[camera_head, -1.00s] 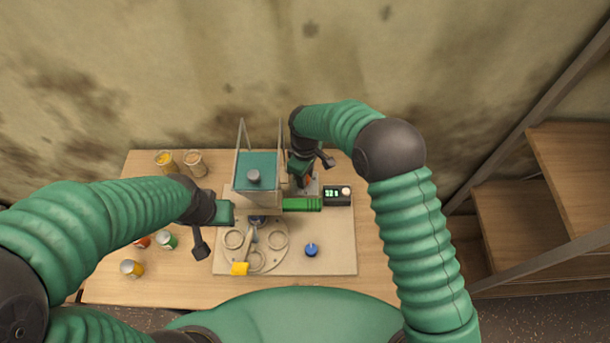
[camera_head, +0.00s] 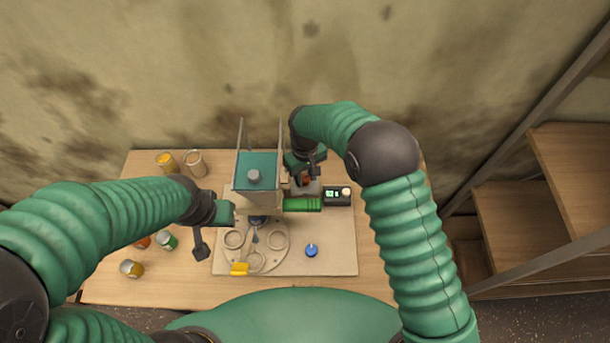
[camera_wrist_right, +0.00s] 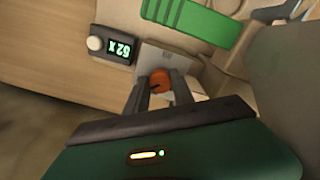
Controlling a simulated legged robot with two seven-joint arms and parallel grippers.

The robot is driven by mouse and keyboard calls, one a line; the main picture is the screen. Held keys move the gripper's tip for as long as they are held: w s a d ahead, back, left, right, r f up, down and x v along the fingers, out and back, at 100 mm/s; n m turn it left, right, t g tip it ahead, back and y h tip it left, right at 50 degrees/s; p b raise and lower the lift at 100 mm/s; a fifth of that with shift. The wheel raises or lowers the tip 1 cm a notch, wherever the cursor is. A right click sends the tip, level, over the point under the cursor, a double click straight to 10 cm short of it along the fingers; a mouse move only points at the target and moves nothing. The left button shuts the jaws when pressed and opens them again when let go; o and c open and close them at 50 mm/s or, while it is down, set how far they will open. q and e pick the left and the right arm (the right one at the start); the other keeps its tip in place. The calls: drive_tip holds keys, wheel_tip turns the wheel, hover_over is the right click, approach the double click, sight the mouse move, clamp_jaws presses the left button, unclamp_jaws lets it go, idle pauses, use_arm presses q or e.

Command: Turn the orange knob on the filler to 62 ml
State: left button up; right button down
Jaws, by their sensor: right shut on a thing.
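The orange knob (camera_wrist_right: 160,80) sits on a grey plate of the filler, between the two fingers of my right gripper (camera_wrist_right: 158,92) in the right wrist view. My right gripper (camera_head: 306,178) is shut on it, beside the hopper; there the knob is mostly hidden by the gripper. The small display (camera_head: 336,195) is lit to the right of the knob; in the wrist view the display (camera_wrist_right: 119,48) is upside down and its digits are hard to read. The filler (camera_head: 257,170) has a teal-topped hopper. My left gripper (camera_head: 222,212) is left of it, its fingers unclear.
Wooden shelves (camera_head: 515,220) stand at the right.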

sight(305, 177)
drive_tip(key=shift+w+r, duration=0.25)
drive_tip(key=shift+w, duration=0.05)
drive_tip(key=c, duration=1.4)
unclamp_jaws()
drive_tip(key=o, duration=0.3)
drive_tip(key=shift+s+f, duration=0.15)
drive_tip(key=shift+s, duration=0.05)
wheel_tip(305, 177, up, 17)
drive_tip(key=shift+f+b, duration=0.1)
drive_tip(key=shift+b, duration=0.75)
